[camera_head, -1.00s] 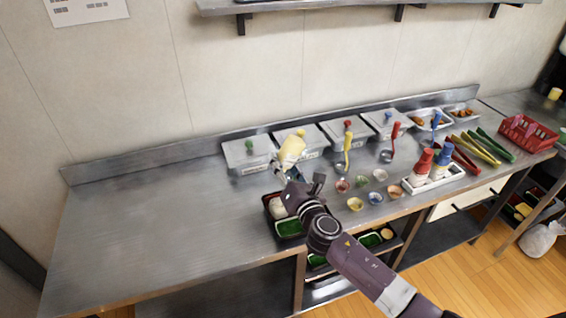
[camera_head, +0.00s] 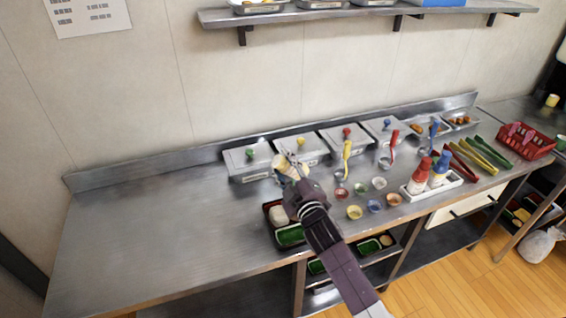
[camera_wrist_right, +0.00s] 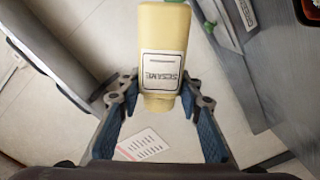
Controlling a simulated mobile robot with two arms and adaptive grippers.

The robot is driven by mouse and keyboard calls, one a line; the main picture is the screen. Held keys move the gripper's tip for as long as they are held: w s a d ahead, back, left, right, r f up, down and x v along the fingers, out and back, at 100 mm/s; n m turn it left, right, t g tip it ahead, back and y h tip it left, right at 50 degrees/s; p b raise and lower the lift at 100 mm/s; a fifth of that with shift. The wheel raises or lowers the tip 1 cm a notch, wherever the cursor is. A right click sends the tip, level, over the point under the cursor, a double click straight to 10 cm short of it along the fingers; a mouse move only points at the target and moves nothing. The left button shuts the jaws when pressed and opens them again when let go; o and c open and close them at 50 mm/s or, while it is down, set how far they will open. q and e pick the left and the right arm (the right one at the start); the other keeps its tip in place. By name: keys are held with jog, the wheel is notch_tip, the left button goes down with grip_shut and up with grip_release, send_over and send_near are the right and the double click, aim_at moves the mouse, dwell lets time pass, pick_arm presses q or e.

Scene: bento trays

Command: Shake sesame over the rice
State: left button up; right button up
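The pale yellow sesame shaker (camera_head: 284,170) is in my right gripper (camera_head: 291,181), tilted over and above the counter. In the right wrist view its "SESAME" label (camera_wrist_right: 163,68) faces the camera, and the fingers (camera_wrist_right: 160,100) close on both sides of its narrower end. The bento tray (camera_head: 269,232) is dark red and black and sits at the counter's front edge. White rice (camera_head: 278,215) shows in it beside a green compartment (camera_head: 290,235). My forearm and gripper hide part of the tray's right side. No falling sesame is visible. My left gripper is not in view.
Lidded steel containers (camera_head: 247,156) line the back of the counter. Small bowls (camera_head: 354,212), ladles (camera_head: 346,150), red and blue bottles (camera_head: 421,172) and tongs (camera_head: 470,160) stand to the right. The counter's left half (camera_head: 150,215) is bare.

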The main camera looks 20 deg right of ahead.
jog(key=m+p, duration=0.1)
jog(key=m, duration=0.2)
jog(key=r+m+p, duration=0.1)
jog(key=m, duration=0.2)
jog(key=shift+r+m+p, duration=0.15)
jog(key=shift+m+p, duration=0.25)
jog(key=m, duration=0.3)
jog(key=shift+r+p, duration=0.15)
jog(key=shift+p, duration=0.25)
jog(key=shift+m, duration=0.3)
